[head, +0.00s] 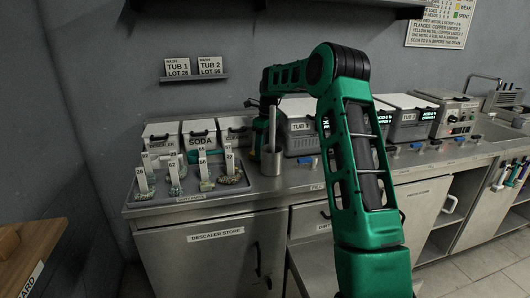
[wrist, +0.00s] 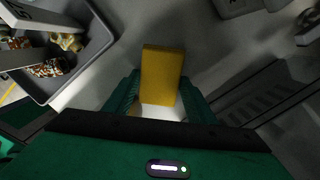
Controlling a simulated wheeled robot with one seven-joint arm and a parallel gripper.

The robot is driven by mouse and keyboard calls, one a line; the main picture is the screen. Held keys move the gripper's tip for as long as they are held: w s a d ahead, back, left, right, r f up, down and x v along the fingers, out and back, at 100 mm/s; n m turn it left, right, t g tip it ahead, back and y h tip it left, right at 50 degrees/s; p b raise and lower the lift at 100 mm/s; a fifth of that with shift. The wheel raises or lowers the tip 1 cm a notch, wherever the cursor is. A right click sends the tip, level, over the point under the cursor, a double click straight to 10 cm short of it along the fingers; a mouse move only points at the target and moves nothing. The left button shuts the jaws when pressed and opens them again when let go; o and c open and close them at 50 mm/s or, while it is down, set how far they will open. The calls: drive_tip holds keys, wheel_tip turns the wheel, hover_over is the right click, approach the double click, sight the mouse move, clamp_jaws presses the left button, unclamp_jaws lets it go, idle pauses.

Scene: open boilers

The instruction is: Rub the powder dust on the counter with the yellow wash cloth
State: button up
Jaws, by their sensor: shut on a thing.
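The yellow wash cloth (wrist: 162,72) shows in the wrist view as a flat-sided yellow block. My gripper (wrist: 159,90) is shut on it, with a green finger on each side. The cloth sticks out beyond the fingertips over the grey counter (wrist: 215,65). I cannot tell whether it touches the surface. In the head view my arm reaches left and down behind a steel cup, and the cloth is hidden there. The steel counter (head: 290,185) runs across the head view. I cannot clearly make out powder dust; a pale patch shows between the fingers in the wrist view.
A grey tray (wrist: 98,50) with labelled stone-like pieces lies left of my gripper. The steel cup (head: 271,162) with a rod stands close in front of the arm's end. Lidded tubs, including SODA (head: 200,136) and TUB 1 (head: 299,137), line the back.

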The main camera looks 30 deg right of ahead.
drive_tip(key=shift+w+d+f, duration=0.1)
drive_tip(key=shift+w+d, duration=0.15)
drive_tip(key=shift+w, duration=0.25)
drive_tip(key=shift+w+d+r, duration=0.1)
drive_tip(key=shift+w+d, duration=0.2)
drive_tip(key=shift+w, duration=0.55)
drive_tip(key=shift+w+d+r, duration=0.1)
drive_tip(key=shift+w+d, duration=0.15)
drive_tip(key=shift+w, duration=0.55)
drive_tip(key=shift+w+d+f, duration=0.1)
drive_tip(key=shift+w+d, duration=0.1)
drive_tip(key=shift+w, duration=0.5)
drive_tip(key=shift+w+d+f, duration=0.1)
drive_tip(key=shift+w+d, duration=0.05)
drive_tip(key=shift+w, duration=0.55)
drive_tip(key=shift+w+r, duration=0.15)
drive_tip(key=shift+w, duration=0.05)
